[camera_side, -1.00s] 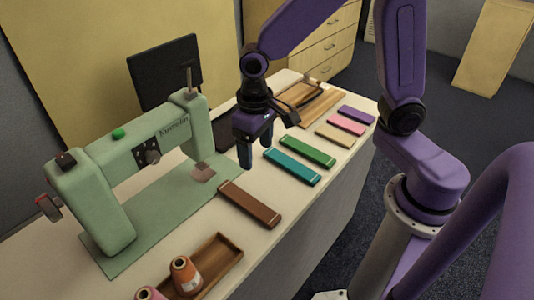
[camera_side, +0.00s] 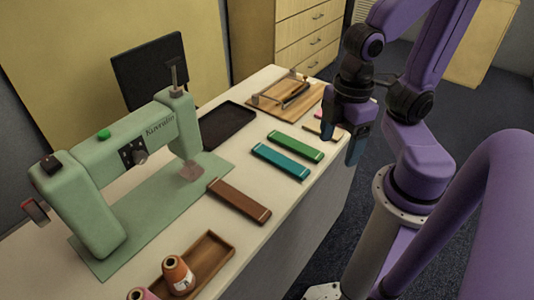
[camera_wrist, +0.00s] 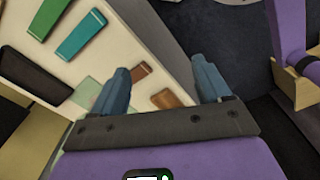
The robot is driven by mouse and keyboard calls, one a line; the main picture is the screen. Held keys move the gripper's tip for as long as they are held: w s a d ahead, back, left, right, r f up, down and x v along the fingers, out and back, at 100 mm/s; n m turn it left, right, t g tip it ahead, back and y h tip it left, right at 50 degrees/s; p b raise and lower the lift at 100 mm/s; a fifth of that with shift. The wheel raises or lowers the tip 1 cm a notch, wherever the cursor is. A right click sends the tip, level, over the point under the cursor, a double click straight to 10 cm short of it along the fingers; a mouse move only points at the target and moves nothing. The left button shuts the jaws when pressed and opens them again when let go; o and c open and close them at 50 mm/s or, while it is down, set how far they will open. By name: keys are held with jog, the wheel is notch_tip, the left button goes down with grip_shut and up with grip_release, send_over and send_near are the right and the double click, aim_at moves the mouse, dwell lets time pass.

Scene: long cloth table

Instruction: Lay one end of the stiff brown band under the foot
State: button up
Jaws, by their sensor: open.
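The stiff brown band (camera_side: 238,200) lies flat on the table in the side view, its upper-left end close to the green sewing machine's base plate. The machine's foot (camera_side: 191,172) is at the lower end of its head, left of that end; the band looks apart from it. The band also shows in the wrist view (camera_wrist: 141,72), partly behind a finger. My gripper (camera_side: 357,146) is open and empty, off to the right of the band near the table's right edge. In the wrist view its two fingers (camera_wrist: 162,86) stand wide apart with nothing between them.
A teal band (camera_side: 281,162) and a green band (camera_side: 295,146) lie beyond the brown one. A wooden tray (camera_side: 231,250) with thread spools stands in front. A black tray (camera_side: 226,126) and a wooden board (camera_side: 270,106) lie at the back.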

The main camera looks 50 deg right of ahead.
jog(key=shift+w, duration=0.1)
jog(key=m, duration=1.3)
send_over(248, 205)
jog(key=shift+f, duration=3.25)
jog(key=shift+f, duration=0.1)
notch_tip(248, 205, down, 17)
jog(key=shift+f, duration=0.1)
jog(key=c, duration=1.1)
